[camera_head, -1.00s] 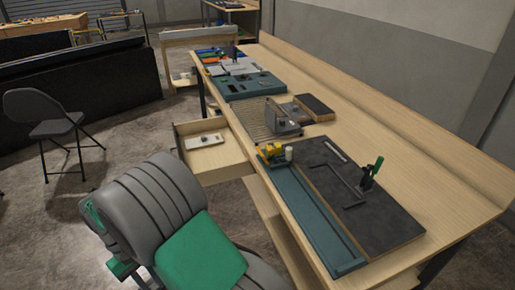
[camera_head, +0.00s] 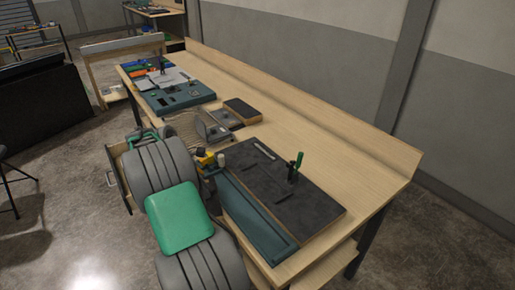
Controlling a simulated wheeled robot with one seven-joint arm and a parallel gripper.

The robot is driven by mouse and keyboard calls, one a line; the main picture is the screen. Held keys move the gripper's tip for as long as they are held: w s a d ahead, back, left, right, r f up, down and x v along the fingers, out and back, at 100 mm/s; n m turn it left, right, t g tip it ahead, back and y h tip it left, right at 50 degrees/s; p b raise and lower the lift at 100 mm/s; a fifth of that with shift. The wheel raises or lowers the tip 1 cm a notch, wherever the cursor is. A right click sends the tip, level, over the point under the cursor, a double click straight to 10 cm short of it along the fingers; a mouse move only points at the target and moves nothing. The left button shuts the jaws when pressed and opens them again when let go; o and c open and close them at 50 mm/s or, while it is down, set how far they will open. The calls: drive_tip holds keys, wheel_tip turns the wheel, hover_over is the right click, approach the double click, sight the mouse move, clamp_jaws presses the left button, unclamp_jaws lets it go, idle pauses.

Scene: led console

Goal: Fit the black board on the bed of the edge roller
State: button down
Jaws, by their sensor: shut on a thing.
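The edge roller stands on the near end of the long wooden bench. Its flat dark bed (camera_head: 318,202) carries a thin black angled fence and an upright clamp with a green handle (camera_head: 298,160). A long teal rail (camera_head: 250,217) runs along its near side, with a yellow carriage and pale roller (camera_head: 206,158) at the far end. A small black board with wood-coloured edges (camera_head: 242,109) lies flat on the bench beyond the bed; I cannot tell if it is the task's board. My grey-and-green arm crosses the lower left.
A slatted rack (camera_head: 184,126) and grey metal block (camera_head: 211,127) stand beyond the roller. A teal tool tray (camera_head: 178,96) lies farther back. An open drawer (camera_head: 122,183) juts out, partly behind my arm. The bench's right side is clear along its raised back edge.

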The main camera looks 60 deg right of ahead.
drive_tip(key=s+d+r+n+p, duration=0.1)
drive_tip(key=s+d+r, duration=0.2)
drive_tip(key=s+d, duration=0.25)
drive_tip(key=s+d+r+n+t+p, duration=0.1)
drive_tip(key=s+d+r+n, duration=0.1)
drive_tip(key=s+d, duration=0.3)
drive_tip(key=s+d+r+n+p, duration=0.1)
drive_tip(key=s+d+r, duration=0.2)
drive_tip(key=d, duration=0.4)
drive_tip(key=shift+h, duration=0.4)
wheel_tip(320, 180, down, 7)
drive_tip(key=b, duration=0.6)
drive_tip(key=shift+f, duration=0.1)
drive_tip(key=shift+s+d+p, duration=0.1)
drive_tip(key=shift+s+p, duration=0.05)
drive_tip(key=shift+p, duration=0.45)
drive_tip(key=shift+f, duration=1.05)
drive_tip(key=c, duration=1.2)
unclamp_jaws()
drive_tip(key=shift+o, duration=0.2)
